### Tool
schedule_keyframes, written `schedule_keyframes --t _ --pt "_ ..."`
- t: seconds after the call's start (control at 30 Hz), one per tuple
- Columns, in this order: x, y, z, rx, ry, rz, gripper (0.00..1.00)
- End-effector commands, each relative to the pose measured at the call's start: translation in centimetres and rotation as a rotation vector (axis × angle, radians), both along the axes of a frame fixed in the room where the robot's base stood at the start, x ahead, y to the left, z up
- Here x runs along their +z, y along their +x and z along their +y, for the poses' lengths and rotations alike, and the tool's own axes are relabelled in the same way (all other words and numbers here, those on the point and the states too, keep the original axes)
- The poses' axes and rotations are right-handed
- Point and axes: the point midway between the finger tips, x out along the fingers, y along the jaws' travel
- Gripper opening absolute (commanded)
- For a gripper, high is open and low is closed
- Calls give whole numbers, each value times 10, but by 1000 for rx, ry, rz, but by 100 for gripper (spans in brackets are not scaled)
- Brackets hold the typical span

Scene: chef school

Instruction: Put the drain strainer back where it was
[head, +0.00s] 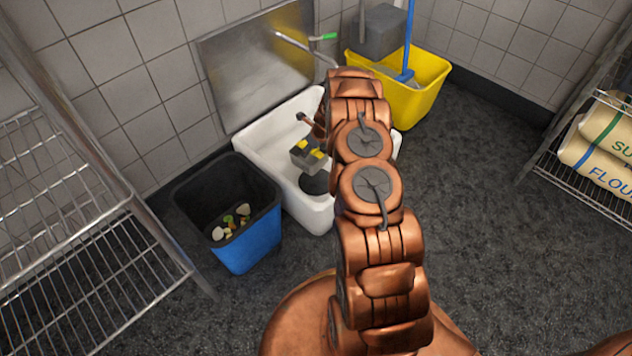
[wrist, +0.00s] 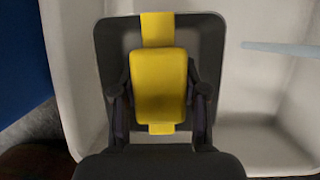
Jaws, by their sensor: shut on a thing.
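The drain strainer looks like a dark grey square basket (wrist: 215,45) with a yellow handle strip across it. My gripper (wrist: 160,95) is shut on the yellow handle, with one dark finger on each side. In the head view the grey and yellow strainer (head: 301,158) hangs inside the white floor sink (head: 262,143), apparently above its bottom. A dark round patch (head: 315,184) shows on the basin floor just below it; I cannot tell if it is the drain or a shadow. My arm hides the right part of the sink and most of the gripper.
A blue bin (head: 250,245) with food scraps stands against the sink's left side. A yellow mop bucket (head: 425,90) with a blue-handled mop stands behind right. A tap (head: 290,40) reaches over the sink. Wire shelves stand left (head: 75,230) and right (head: 580,185).

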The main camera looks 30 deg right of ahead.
Motion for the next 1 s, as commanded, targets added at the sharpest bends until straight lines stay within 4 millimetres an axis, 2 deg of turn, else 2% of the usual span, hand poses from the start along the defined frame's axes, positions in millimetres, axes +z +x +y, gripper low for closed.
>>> schedule_keyframes --t 0.03,0.2,0.37,0.6,0.77,1.0 --pt "-9 -7 -5 -35 3 4 0" --pt "-24 -15 -17 -97 0 0 0" --pt "-44 -16 -17 -100 0 0 0" --pt "-82 -16 -18 -98 0 -1 0" --pt "-92 -15 -18 -98 -1 -2 0" --pt "-121 -16 -17 -98 1 -1 0"
